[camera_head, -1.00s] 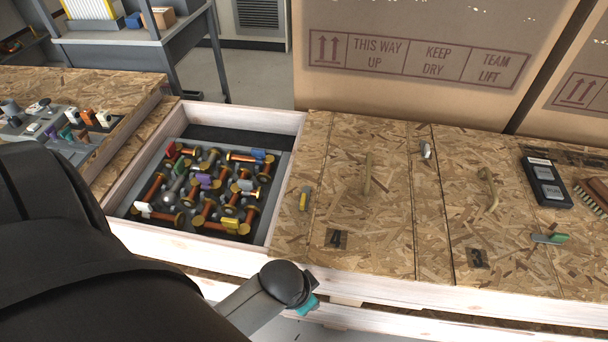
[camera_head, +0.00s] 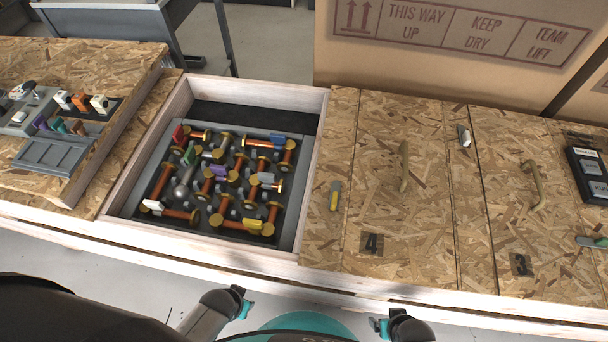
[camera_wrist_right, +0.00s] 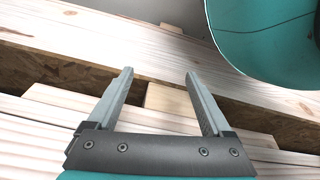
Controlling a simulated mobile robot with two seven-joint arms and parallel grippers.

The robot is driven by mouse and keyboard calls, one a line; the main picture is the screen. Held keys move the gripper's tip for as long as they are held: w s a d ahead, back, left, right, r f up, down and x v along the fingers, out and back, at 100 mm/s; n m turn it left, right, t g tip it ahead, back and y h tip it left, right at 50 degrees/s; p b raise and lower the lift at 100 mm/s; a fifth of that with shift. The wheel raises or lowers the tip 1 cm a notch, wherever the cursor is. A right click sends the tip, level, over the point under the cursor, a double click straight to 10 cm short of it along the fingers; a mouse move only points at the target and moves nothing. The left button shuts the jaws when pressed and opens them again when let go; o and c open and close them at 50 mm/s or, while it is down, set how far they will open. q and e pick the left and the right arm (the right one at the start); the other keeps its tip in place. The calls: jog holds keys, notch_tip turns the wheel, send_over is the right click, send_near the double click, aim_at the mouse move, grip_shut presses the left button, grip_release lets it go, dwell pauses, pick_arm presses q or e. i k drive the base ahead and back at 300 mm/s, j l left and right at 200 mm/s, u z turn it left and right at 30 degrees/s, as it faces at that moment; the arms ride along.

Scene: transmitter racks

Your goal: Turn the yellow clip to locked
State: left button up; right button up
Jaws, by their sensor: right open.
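A yellow clip (camera_head: 250,223) is in the open crate in the head view, on an orange rod with brass ends at the front right of the grey tray (camera_head: 290,232). It looks flat along the rod; its exact setting is too small to read. A small grey and yellow piece (camera_head: 334,196) lies on the board right of the crate. My right gripper (camera_wrist_right: 160,76) is open and empty in the right wrist view, over pale wooden boards and away from the clip. My left gripper cannot be made out; only arm parts show low in the head view.
Several other rods with red, green, blue, purple and white clips crowd the tray. The crate's pale wooden rim (camera_head: 200,238) stands around it. Lids with handles (camera_head: 404,168) lie to the right.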

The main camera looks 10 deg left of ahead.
aim_at(334, 196)
jog(key=l, duration=0.5)
jog(key=k+l+u, duration=0.1)
jog(key=l, duration=0.4)
jog(key=k+l, duration=0.1)
jog(key=l, duration=0.4)
